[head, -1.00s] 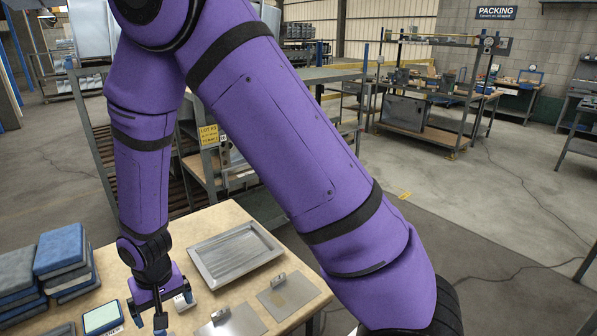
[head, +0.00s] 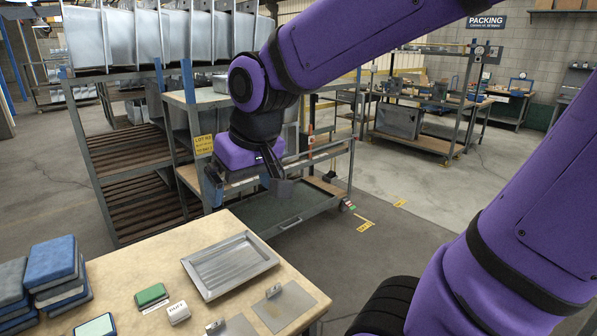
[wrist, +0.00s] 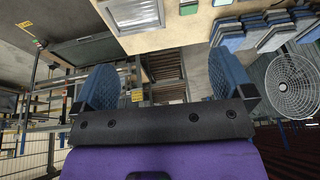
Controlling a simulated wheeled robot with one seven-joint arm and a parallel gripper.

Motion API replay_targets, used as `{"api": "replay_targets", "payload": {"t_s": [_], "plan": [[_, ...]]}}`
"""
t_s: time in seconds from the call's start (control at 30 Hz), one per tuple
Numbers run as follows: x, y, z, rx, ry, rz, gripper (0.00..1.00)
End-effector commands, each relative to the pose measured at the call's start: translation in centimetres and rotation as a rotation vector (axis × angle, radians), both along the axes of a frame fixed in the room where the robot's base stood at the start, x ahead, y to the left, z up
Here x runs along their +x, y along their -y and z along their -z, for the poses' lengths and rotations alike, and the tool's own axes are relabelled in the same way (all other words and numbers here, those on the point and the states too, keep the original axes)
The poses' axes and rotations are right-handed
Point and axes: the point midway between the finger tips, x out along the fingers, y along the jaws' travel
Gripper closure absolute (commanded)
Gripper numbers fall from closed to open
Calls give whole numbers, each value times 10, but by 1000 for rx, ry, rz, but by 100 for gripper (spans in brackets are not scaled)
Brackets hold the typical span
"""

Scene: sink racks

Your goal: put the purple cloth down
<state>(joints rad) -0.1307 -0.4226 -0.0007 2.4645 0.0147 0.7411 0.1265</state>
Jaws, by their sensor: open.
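I see no purple cloth in either view; the purple surfaces are my own arm and gripper body. My gripper (head: 246,186) is in the air beyond the table's back edge, in front of the shelving. In the wrist view its two blue fingers stand wide apart with nothing between them (wrist: 166,88). On the table (head: 230,225), folded blue and grey cloths (head: 52,262) are stacked at the left. A small green folded piece (head: 151,294) lies left of the metal tray (head: 262,262). A pale green-topped piece (head: 95,326) lies at the front edge of the picture.
A small white lettered block (head: 178,312) and flat metal plates (head: 290,303) lie near the tray, which is empty. A shelving rack (head: 125,165) and a low cart (head: 290,212) stand beyond the table. A wire fan (wrist: 295,84) shows in the wrist view.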

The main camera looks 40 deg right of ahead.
Motion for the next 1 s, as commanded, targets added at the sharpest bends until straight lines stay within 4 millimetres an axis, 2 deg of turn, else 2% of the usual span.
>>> {"api": "replay_targets", "payload": {"t_s": [0.1, 0.2, 0.4, 0.57, 1.0], "plan": [[-32, 17, -20, -15, 46, 6, 1], [-56, 27, -30, -28, 71, 8, 1], [-87, 37, -39, -49, 101, 9, 1], [-94, 39, -40, -55, 107, 10, 1], [-94, 39, -40, -55, 107, 9, 1]]}}
